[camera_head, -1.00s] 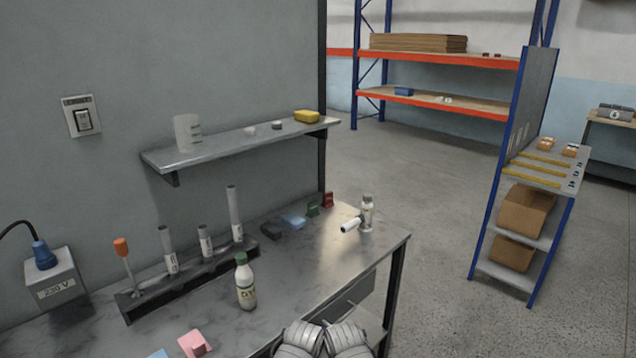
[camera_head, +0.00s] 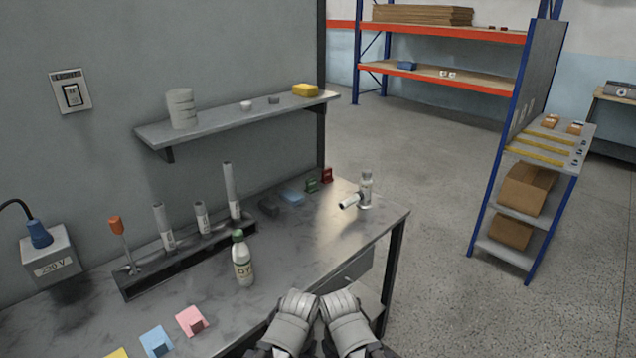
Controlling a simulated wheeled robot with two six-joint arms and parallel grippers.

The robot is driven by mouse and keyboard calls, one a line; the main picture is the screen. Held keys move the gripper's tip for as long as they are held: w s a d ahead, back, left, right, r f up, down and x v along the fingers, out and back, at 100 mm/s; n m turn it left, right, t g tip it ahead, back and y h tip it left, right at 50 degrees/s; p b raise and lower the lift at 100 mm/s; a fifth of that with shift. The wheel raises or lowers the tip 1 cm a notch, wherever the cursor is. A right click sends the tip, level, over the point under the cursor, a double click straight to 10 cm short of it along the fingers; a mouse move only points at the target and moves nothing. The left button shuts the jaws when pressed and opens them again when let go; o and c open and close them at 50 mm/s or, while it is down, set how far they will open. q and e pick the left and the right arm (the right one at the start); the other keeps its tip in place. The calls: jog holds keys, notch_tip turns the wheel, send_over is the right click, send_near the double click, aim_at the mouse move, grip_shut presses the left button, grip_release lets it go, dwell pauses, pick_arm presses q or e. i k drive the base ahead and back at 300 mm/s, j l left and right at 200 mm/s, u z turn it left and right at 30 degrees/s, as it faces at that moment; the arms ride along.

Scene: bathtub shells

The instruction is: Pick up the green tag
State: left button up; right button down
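A small green tag (camera_head: 312,186) stands on the far part of the grey bench, near the wall. It sits between a red tag (camera_head: 327,175) on its right and a light blue tag (camera_head: 291,198) on its left. Two grey, rounded parts of my arms show side by side at the bottom middle, over the bench's front edge. No gripper fingers show, and I see nothing held. The green tag is well beyond these arm parts.
A green-capped bottle (camera_head: 243,259) stands mid-bench. A rack (camera_head: 190,262) with several tubes runs along the wall. A white and metal item (camera_head: 364,191) stands right of the tags. Pink (camera_head: 191,321) and blue (camera_head: 157,341) tags lie at front left. A shelf (camera_head: 235,122) hangs above.

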aim_at(311, 183)
jog(key=i+l, duration=0.2)
jog(key=l, duration=0.15)
jog(key=i+l, duration=0.15)
jog(key=l, duration=0.25)
jog(key=i+l+z, duration=0.1)
jog(key=l, duration=0.25)
jog(key=i+l, duration=0.3)
jog(key=l+z, duration=0.05)
jog(key=l, duration=0.05)
